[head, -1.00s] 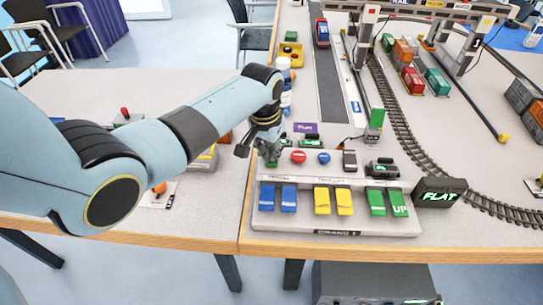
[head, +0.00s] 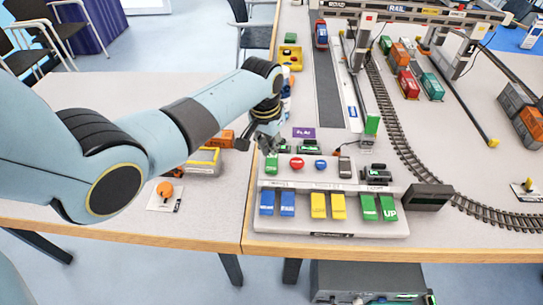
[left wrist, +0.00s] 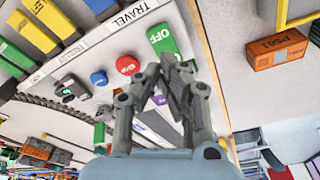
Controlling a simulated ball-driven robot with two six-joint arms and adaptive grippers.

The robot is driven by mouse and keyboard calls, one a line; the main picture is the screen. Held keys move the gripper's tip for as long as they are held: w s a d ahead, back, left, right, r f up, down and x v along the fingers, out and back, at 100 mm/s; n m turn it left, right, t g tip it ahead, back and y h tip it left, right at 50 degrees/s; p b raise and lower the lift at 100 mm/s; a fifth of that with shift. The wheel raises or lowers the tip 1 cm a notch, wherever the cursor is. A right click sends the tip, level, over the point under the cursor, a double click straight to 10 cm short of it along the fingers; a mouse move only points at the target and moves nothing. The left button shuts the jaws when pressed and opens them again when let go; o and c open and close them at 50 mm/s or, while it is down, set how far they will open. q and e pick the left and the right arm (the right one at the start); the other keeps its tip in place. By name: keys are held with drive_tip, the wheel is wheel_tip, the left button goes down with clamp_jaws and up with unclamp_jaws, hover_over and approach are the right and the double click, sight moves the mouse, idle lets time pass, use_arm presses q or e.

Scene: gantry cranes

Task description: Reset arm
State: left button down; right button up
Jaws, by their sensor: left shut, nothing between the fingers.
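My left gripper (head: 266,140) is shut and empty. It hangs above the left back part of the control panel (head: 330,228), close to the green switch (head: 272,164). In the left wrist view my gripper (left wrist: 172,75) has its fingertips together near the green switch marked OFF (left wrist: 162,40). A red button (head: 297,163) and a blue button (head: 320,165) sit to the right of it. Blue, yellow and green keys (head: 368,207) line the panel's front. I cannot tell whether the fingertips touch anything. My right gripper does not show.
A dark display box (head: 428,197) stands at the panel's right, its face dark. A curved railway track (head: 400,130) and gantry cranes (head: 410,14) lie behind. Containers (head: 432,86) stand by the track. An orange knob (head: 164,190) sits on the left table.

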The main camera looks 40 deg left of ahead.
use_arm(q)
drive_tip(key=shift+r+p, duration=0.45)
drive_tip(key=shift+r, duration=0.2)
